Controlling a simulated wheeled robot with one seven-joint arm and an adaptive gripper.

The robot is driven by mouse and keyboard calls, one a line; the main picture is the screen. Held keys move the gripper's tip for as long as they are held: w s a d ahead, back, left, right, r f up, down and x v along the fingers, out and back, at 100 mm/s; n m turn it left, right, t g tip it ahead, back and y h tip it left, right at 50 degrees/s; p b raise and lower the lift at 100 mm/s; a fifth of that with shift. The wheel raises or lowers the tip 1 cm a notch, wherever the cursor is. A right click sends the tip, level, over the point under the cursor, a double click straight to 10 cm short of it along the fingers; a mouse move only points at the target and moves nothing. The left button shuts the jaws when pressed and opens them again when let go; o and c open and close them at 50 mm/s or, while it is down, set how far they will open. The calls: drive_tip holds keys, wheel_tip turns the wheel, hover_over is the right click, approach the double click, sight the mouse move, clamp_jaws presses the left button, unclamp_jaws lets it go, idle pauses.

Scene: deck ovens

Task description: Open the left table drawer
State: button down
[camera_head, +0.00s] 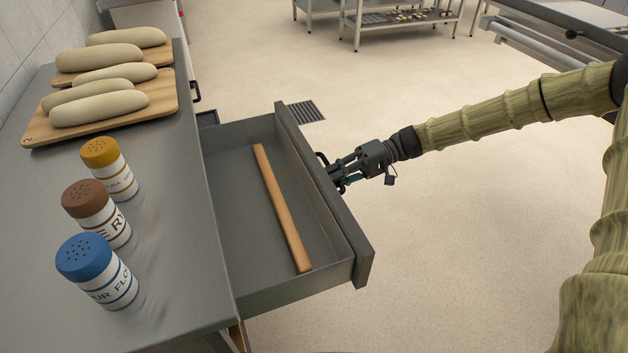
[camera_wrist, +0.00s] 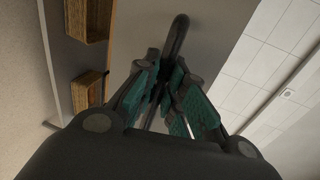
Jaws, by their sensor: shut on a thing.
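The table drawer (camera_head: 225,160) is grey and stands well out from the table, with a wooden rod (camera_head: 281,207) lying inside it. Its front panel (camera_head: 335,205) faces right in the head view. The dark handle (camera_head: 321,158) is on the outside of that panel. My gripper (camera_head: 334,178) is at the handle, shut on it. In the wrist view the dark handle bar (camera_wrist: 178,35) rises from between the teal finger pads of my gripper (camera_wrist: 163,88). The exact contact is partly hidden by the fingers.
Three shakers with blue (camera_head: 84,257), brown (camera_head: 82,197) and yellow (camera_head: 100,151) caps stand on the table top (camera_head: 165,215). Wooden boards (camera_head: 45,130) with dough loaves are behind them. Another dark handle (camera_head: 196,91) shows farther along the table. The floor right of the drawer is clear.

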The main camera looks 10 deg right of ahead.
drive_tip(key=shift+v, duration=0.95)
drive_tip(key=shift+f, duration=0.25)
drive_tip(key=c, duration=1.5)
unclamp_jaws()
drive_tip(key=v, duration=1.2)
